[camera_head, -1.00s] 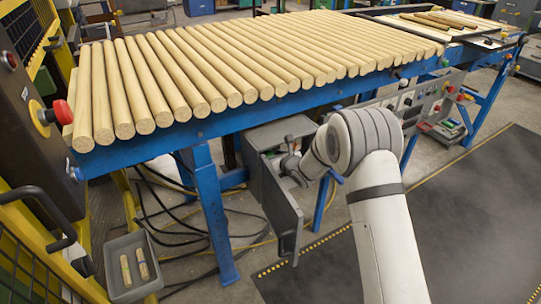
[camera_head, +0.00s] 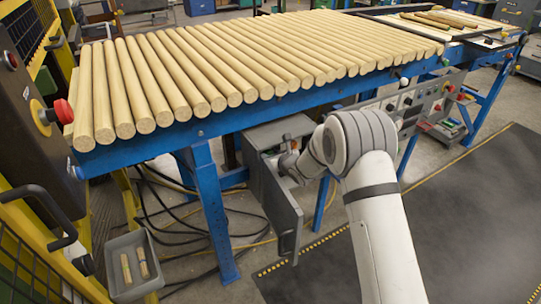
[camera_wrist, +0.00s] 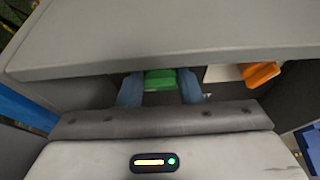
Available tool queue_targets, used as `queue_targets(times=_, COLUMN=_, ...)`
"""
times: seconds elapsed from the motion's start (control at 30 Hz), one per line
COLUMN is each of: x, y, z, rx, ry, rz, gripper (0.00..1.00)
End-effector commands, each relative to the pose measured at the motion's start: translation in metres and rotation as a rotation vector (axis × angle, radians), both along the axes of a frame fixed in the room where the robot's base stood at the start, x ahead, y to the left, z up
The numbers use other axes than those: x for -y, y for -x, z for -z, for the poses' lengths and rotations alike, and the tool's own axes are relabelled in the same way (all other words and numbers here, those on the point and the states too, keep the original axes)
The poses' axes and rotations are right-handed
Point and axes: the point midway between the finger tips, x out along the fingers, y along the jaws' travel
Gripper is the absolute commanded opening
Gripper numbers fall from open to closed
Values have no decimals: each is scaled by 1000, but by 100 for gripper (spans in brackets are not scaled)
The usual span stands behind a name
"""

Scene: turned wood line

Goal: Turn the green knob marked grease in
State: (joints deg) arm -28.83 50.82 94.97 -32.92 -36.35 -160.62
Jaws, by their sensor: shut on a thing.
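The green knob (camera_wrist: 160,79) shows in the wrist view as a green block inside the grey cabinet, just under its top edge. My gripper (camera_wrist: 160,92) has one blue finger on each side of it and is shut on it. The front of the fingers and any marking on the knob are hidden. In the head view the open grey cabinet (camera_head: 279,131) hangs under the blue-framed table, with its door (camera_head: 283,212) swung out. My wrist reaches into it, and my fingers and the knob are hidden there.
An orange part (camera_wrist: 261,73) sits to the right of the knob inside the cabinet. The cabinet's top panel (camera_wrist: 170,30) passes close above my fingers. Wooden rods (camera_head: 220,65) cover the table above. A blue table leg (camera_head: 209,205) stands left of the door.

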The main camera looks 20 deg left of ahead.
Motion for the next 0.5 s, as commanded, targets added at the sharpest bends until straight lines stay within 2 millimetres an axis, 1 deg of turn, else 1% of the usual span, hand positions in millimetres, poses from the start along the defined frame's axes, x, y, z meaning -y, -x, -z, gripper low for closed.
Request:
queue_targets(times=0.27, x=4, y=1, z=0, rx=-34, ry=-35, rz=-6, gripper=9)
queue_targets(times=0.5, x=6, y=-1, z=2, rx=-147, ry=-132, rz=-4, gripper=9)
